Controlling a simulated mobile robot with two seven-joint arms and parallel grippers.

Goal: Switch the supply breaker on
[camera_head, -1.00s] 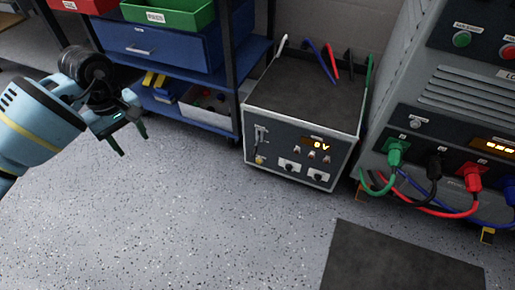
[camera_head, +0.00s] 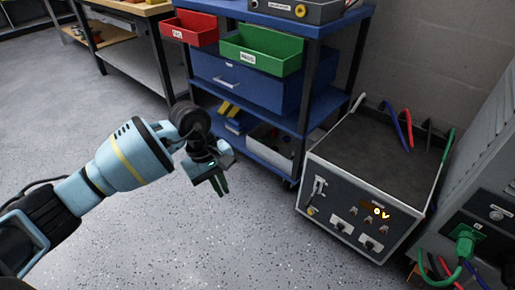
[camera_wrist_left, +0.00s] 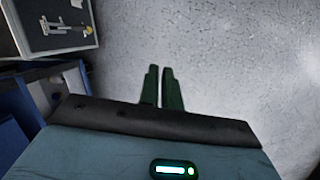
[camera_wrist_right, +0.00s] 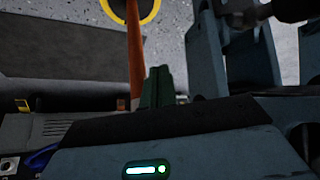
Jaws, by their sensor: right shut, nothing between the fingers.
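The grey supply box (camera_head: 372,160) stands on the floor right of centre in the head view. Its dark front panel has a metal breaker lever (camera_head: 318,187) at left, a yellow knob (camera_head: 310,211) below it, and a lit display (camera_head: 380,213) that appears to read 0 V. The lever also shows at the upper left of the left wrist view (camera_wrist_left: 65,28); its exact position is hard to tell. My left gripper (camera_head: 220,186) is left of the box, apart from it, empty, its fingers (camera_wrist_left: 162,88) parted by a narrow gap. My right gripper (camera_wrist_right: 157,88) is shut and empty.
A blue shelf cart (camera_head: 245,80) with red (camera_head: 190,28) and green bins (camera_head: 262,50) stands behind and left of the box. A grey cabinet (camera_head: 485,170) with a green plug (camera_head: 464,240) is at right. Open speckled floor (camera_head: 230,250) lies in front.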

